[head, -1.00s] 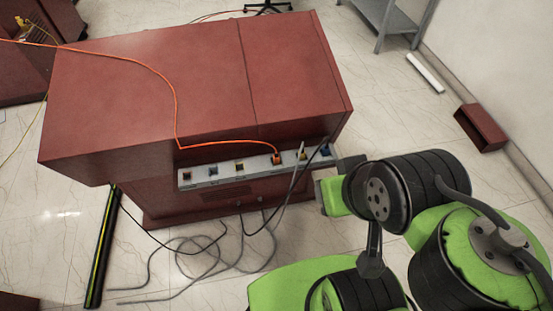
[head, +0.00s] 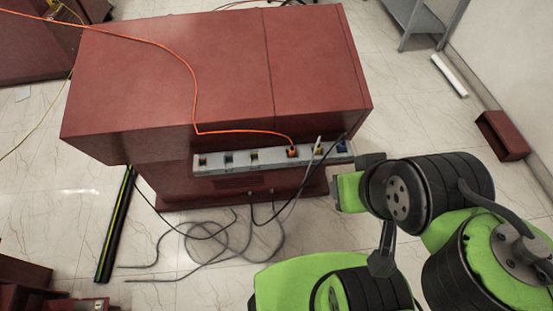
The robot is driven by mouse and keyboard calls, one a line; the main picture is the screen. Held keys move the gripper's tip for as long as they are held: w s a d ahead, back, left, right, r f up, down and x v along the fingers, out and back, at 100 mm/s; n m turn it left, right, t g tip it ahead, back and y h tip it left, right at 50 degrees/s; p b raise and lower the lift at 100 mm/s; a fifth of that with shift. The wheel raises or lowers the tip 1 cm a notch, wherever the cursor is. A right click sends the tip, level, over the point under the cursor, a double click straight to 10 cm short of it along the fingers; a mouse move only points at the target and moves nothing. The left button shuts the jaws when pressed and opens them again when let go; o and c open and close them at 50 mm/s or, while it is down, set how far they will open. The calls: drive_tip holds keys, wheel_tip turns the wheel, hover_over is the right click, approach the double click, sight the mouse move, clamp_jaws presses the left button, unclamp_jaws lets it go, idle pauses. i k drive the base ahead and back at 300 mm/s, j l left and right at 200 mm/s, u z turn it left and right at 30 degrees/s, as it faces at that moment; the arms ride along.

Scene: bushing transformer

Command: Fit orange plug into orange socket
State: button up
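The orange plug (head: 292,152), at the end of an orange cable (head: 240,132), sits at a position right of the middle of the grey socket strip (head: 275,159) on the cabinet's front. How deep it sits is too small to tell. A socket with an orange-red inside (head: 203,161) is at the strip's left end, with blue (head: 229,159) and yellow (head: 254,157) ones to its right. My gripper (head: 336,190) is just right of and below the strip's right end, apart from the orange plug. Its fingers are not clear, so its opening cannot be told.
The red cabinet (head: 170,75) fills the middle. A grey cable (head: 305,170) and a black cable (head: 335,148) hang from the strip's right part. Loose cables (head: 230,240) lie on the floor below. A black and yellow bar (head: 115,225) lies left. A red box (head: 503,135) is right.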

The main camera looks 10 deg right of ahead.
sight(210, 164)
drive_tip(key=i+j+u, duration=0.15)
drive_tip(key=u, duration=0.2)
drive_tip(key=i+j+u, duration=0.4)
drive_tip(key=u, duration=0.25)
drive_tip(key=j, duration=0.1)
